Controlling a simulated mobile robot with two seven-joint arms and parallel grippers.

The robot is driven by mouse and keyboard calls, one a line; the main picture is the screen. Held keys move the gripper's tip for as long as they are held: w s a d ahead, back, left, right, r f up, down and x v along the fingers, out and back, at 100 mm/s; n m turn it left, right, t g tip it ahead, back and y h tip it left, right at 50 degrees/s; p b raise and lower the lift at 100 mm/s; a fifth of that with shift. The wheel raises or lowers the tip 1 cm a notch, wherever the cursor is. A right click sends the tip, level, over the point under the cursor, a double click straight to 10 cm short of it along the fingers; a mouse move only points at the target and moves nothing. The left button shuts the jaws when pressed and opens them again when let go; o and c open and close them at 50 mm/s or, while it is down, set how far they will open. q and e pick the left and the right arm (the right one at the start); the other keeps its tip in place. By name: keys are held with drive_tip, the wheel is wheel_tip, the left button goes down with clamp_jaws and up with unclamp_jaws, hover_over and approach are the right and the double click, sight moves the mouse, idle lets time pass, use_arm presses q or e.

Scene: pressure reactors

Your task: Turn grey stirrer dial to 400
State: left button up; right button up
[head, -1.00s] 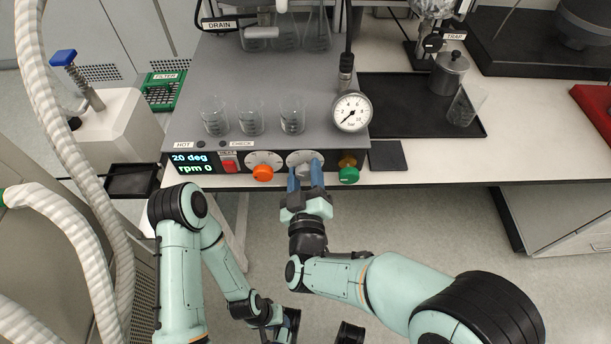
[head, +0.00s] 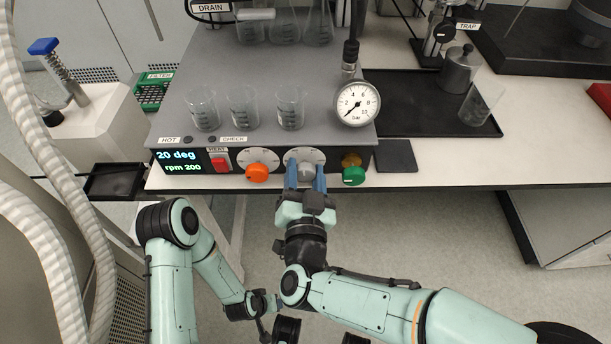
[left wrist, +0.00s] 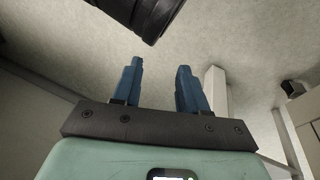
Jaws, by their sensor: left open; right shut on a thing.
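The grey stirrer dial (head: 305,171) sits on the front panel of the reactor unit, between the orange knob and the green knob. My right gripper (head: 306,180) is shut on it, with a blue finger on each side; the fingers hide part of the dial. The display (head: 183,162) at the panel's left reads "20 deg" and "rpm 200". My left gripper is low in the head view, mostly hidden there. In the left wrist view my left gripper (left wrist: 157,85) is open and empty, pointing over the floor.
The orange knob (head: 257,172) and green knob (head: 354,175) flank the dial closely. A red heat switch (head: 219,164) is farther left. Glass beakers (head: 244,109) and a pressure gauge (head: 357,103) stand above the panel. A black tray (head: 425,118) lies to the right.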

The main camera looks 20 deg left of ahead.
drive_tip(key=shift+m+b, duration=0.55)
drive_tip(key=shift+m, duration=0.45)
drive_tip(key=m+b, duration=0.2)
drive_tip(key=m, duration=0.1)
drive_tip(key=shift+m, duration=0.3)
use_arm(q)
drive_tip(key=s+a+f+g+b, duration=0.1)
drive_tip(key=s+f+g, duration=0.1)
drive_tip(key=s+f, duration=0.4)
drive_tip(key=shift+s+a+f+g, duration=0.15)
drive_tip(key=shift+a+f+g, duration=0.15)
drive_tip(key=shift+f, duration=0.2)
use_arm(e)
drive_tip(key=shift+m, duration=0.7)
drive_tip(key=o, duration=0.8)
use_arm(q)
drive_tip(key=shift+t, duration=0.9)
drive_tip(key=w+r, duration=0.1)
drive_tip(key=w+r+p, duration=0.1)
drive_tip(key=w, duration=0.1)
drive_tip(key=w+r+p, duration=0.1)
drive_tip(key=shift+w+d+r, duration=0.25)
drive_tip(key=shift+d, duration=0.1)
use_arm(e)
drive_tip(key=v, duration=1.3)
drive_tip(key=shift+s+d+r, duration=0.1)
drive_tip(key=shift+s, duration=0.1)
